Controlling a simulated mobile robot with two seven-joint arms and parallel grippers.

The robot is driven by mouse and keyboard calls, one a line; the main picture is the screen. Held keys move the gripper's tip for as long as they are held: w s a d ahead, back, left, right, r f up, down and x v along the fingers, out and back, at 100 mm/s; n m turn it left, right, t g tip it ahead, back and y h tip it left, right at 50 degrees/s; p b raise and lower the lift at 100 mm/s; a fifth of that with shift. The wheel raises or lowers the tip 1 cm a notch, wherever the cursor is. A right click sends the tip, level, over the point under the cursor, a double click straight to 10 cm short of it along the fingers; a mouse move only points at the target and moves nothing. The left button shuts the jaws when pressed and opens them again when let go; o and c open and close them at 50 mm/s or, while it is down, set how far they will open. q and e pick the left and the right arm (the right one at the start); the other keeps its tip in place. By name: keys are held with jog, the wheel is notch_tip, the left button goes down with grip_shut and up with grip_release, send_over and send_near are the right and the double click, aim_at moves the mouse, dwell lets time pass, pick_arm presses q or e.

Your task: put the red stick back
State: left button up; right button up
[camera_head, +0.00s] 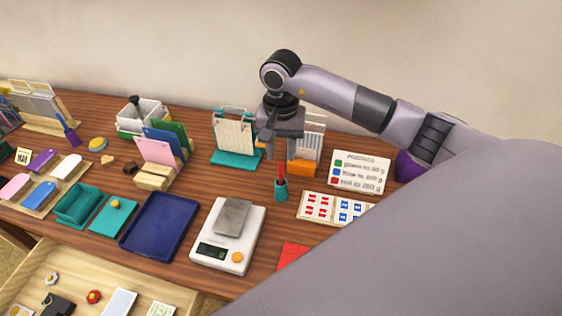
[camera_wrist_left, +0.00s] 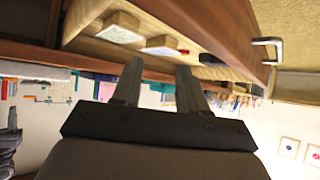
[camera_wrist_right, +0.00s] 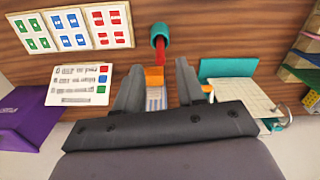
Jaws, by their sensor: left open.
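The red stick (camera_head: 281,174) stands in a small teal cup (camera_head: 281,191) right of the white scale, its upper part sticking out. In the right wrist view the red stick (camera_wrist_right: 161,54) leans out of the teal cup (camera_wrist_right: 159,36), just beyond the fingertips. My right gripper (camera_head: 278,148) is above and behind the cup, fingers pointing down. Its jaws (camera_wrist_right: 158,72) are apart, with no stick between them; an orange-based card holder shows through the gap. My left gripper (camera_wrist_left: 159,68) is open and empty, outside the head view.
The orange-based holder (camera_head: 301,168) and a teal-based calendar (camera_head: 235,158) stand close to my right gripper. A label card (camera_head: 361,171), a stamp sheet (camera_head: 316,208), the scale (camera_head: 212,257) and a blue tray (camera_head: 159,226) surround the cup. An open drawer (camera_head: 82,262) is at the front.

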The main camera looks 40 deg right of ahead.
notch_tip(320, 180, up, 6)
jog(key=shift+a+f, duration=0.1)
dwell(0.6)
